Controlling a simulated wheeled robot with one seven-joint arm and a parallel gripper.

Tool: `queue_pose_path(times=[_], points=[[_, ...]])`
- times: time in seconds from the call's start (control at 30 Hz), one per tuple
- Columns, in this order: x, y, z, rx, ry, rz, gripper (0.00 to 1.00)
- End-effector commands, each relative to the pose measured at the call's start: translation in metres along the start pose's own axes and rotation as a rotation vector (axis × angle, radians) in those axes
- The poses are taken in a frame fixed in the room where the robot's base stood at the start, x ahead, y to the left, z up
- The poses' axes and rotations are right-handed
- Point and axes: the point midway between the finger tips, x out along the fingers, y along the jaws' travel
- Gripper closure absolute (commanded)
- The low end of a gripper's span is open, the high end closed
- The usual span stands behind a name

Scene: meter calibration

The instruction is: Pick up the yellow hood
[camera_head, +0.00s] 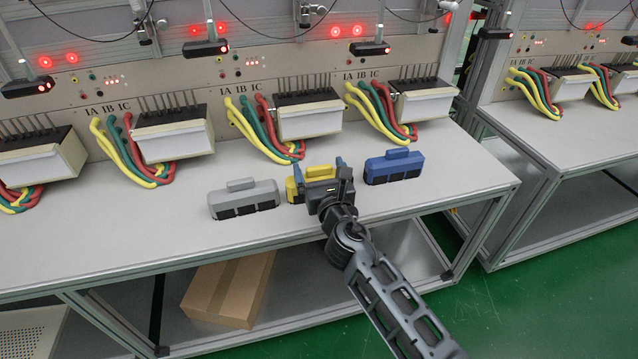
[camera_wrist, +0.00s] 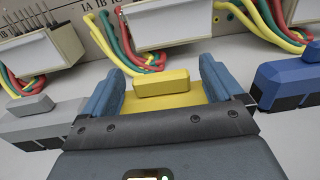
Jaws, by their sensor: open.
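The yellow hood (camera_head: 296,186) sits on the grey bench between a grey hood and a blue hood, partly hidden behind my gripper in the head view. My gripper (camera_head: 325,176) is at the hood, reaching in from the front of the bench. In the wrist view the yellow hood (camera_wrist: 165,90) lies between the two open fingers of my gripper (camera_wrist: 163,85), one on each side. Its raised top handle shows between them. I cannot tell whether the fingers touch it. The gripper body hides the hood's near side.
The grey hood (camera_head: 243,199) stands close on the left and the blue hood (camera_head: 394,167) close on the right. Behind are white meter boxes (camera_head: 308,118) with yellow, green and red cables (camera_head: 262,130). A cardboard box (camera_head: 229,291) lies on the lower shelf.

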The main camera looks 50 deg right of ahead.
Motion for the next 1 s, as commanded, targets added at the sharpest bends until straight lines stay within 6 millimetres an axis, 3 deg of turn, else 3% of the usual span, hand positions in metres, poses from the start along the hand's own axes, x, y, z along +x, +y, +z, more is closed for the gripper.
queue_pose_path(times=[0.33,0.9,1.0], points=[[0.0087,-0.0001,-0.0003,0.001,0.001,0.0,0.06],[0.0084,-0.0002,-0.0002,0.001,0.0,0.0,0.61],[0.0085,-0.0001,0.0,0.001,0.0,0.0,0.63]])
